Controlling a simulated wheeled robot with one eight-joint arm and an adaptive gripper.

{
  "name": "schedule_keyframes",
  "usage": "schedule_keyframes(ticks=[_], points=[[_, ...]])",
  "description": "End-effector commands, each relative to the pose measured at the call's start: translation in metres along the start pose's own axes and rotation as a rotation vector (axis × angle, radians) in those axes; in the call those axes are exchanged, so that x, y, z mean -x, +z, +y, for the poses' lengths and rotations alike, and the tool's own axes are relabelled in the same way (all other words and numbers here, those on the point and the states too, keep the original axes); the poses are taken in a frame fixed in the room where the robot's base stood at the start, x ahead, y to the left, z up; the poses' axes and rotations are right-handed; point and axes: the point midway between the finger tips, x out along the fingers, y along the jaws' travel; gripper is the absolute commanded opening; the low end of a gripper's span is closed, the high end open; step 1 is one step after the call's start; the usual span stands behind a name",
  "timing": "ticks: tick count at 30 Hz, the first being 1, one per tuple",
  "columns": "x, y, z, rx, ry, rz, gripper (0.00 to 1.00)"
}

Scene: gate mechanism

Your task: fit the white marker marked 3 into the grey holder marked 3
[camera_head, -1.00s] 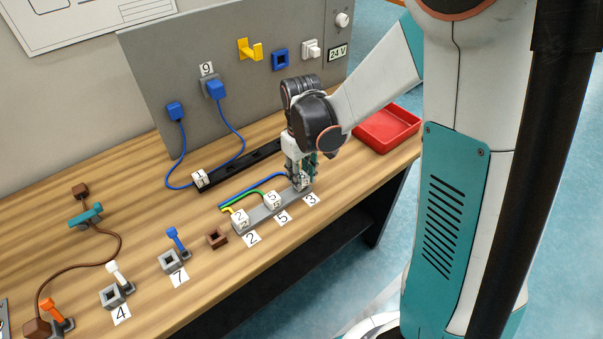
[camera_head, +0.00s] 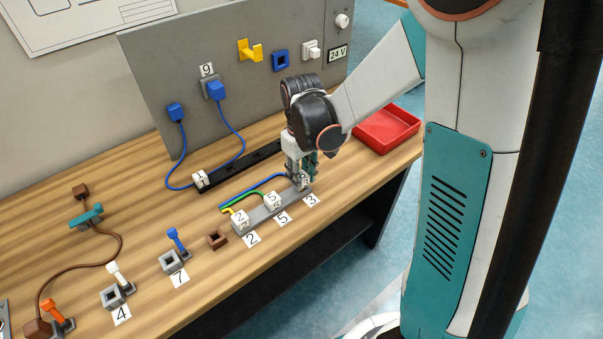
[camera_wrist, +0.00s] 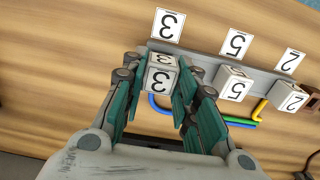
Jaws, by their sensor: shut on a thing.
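The white marker marked 3 (camera_wrist: 161,74) is between my gripper's fingers in the wrist view. My gripper (camera_head: 302,180) is shut on it. The marker is at the end of the long grey holder (camera_head: 261,212), beside the label 3 (camera_head: 311,199). In the wrist view the grey holder (camera_wrist: 202,61) runs behind the marker. A blue wire (camera_wrist: 158,106) leads from the marker's side. The marker's underside is hidden, so I cannot tell whether it is fully seated. In the head view my fingers mostly cover the marker.
White markers 5 (camera_head: 272,200) and 2 (camera_head: 240,219) stand on the same grey holder, with green and yellow wires. A black rail (camera_head: 238,166) with marker 1 (camera_head: 200,178) lies behind. A red tray (camera_head: 388,130) stands at the right. The brown square socket (camera_head: 217,238) is in front.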

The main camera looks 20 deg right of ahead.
Motion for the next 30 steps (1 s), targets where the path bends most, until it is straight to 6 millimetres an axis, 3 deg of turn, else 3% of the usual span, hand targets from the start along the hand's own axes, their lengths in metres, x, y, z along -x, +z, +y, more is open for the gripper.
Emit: schedule_keyframes(ticks=[30], points=[[-0.012, 0.0, 0.0, 0.0, 0.0, 0.0, 0.03]])
